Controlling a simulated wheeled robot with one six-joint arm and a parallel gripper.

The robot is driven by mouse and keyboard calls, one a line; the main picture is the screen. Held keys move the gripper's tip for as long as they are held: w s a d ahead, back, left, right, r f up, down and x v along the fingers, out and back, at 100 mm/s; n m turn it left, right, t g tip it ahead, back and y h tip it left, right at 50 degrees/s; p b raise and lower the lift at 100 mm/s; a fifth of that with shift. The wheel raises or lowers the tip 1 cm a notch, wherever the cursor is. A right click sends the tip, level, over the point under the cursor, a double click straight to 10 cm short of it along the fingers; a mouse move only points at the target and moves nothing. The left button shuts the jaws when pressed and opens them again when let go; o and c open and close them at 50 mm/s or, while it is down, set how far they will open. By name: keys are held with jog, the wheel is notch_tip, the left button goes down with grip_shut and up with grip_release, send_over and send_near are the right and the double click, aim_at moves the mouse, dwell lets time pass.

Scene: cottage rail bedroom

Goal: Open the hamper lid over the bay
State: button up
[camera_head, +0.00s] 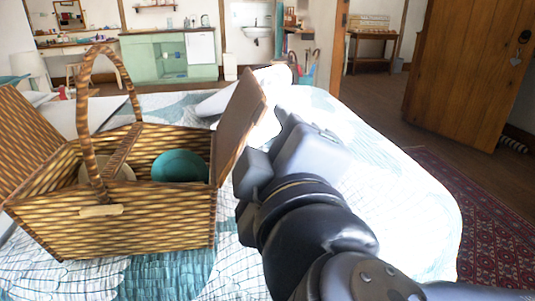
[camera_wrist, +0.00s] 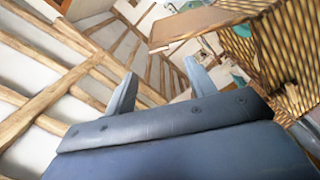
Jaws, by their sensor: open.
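The wicker hamper (camera_head: 120,215) stands on the bed at the left of the head view, with an arched handle (camera_head: 92,135) over its middle. Its right lid (camera_head: 240,122) stands raised above the right bay, leaning outward to the right. Its left lid (camera_head: 28,135) is also raised, leaning left. A teal bowl (camera_head: 180,166) sits in the right bay. My gripper (camera_wrist: 162,88) is open and empty in the wrist view. It is just outside the right lid, which shows at the wrist view's upper right (camera_wrist: 198,26). I cannot tell whether they touch.
The quilted bed (camera_head: 385,165) has free room to the right of my arm. A pale rolled or folded thing (camera_head: 235,92) lies behind the lid. A wooden door (camera_head: 465,70), a patterned rug (camera_head: 470,205) and a green cabinet (camera_head: 160,60) are farther off.

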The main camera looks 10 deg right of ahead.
jog(key=shift+s+a+p, duration=0.1)
jog(key=shift+s+p, duration=0.4)
jog(key=shift+s, duration=1.5)
jog(key=shift+w, duration=0.2)
jog(key=shift+w+d+b, duration=0.2)
jog(key=shift+w+b, duration=0.45)
jog(key=shift+w, duration=1.55)
jog(key=shift+w, duration=0.1)
jog(key=shift+s+a, duration=0.1)
jog(key=shift+s, duration=0.15)
